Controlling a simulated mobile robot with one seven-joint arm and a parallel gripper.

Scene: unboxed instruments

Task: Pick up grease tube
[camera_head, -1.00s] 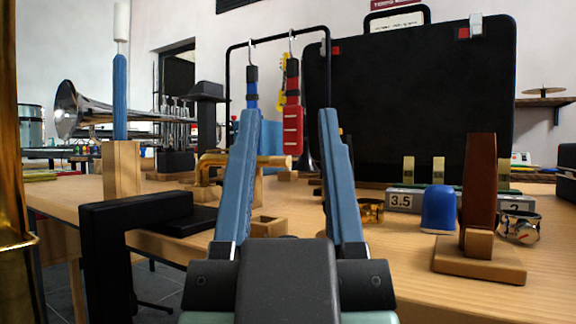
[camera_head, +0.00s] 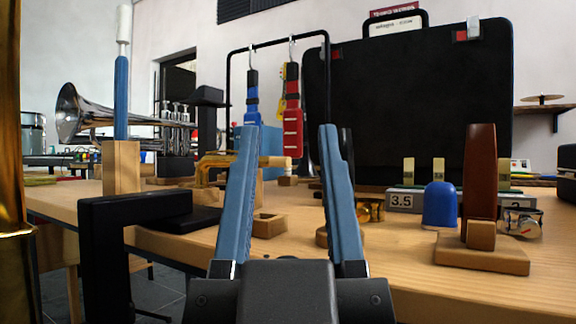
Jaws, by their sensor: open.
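My gripper (camera_head: 287,132) is open, its two blue-grey fingers pointing up the picture over the near part of the table, with nothing held between them. I cannot tell for sure which thing is the grease tube. A small upright blue thing with a rounded top (camera_head: 440,206) stands on the table to the right of my fingers and is the likeliest match. It is apart from my gripper. A small square wooden block with a hollow (camera_head: 269,225) shows between the fingers, on the table behind them.
A brown upright piece on a wooden stand (camera_head: 481,258) is close right of the blue thing. A numbered grey block (camera_head: 403,201) is behind it. A black bracket (camera_head: 104,250) clamps the left table edge. A silver trumpet (camera_head: 80,115) and a large black case (camera_head: 400,110) stand farther back.

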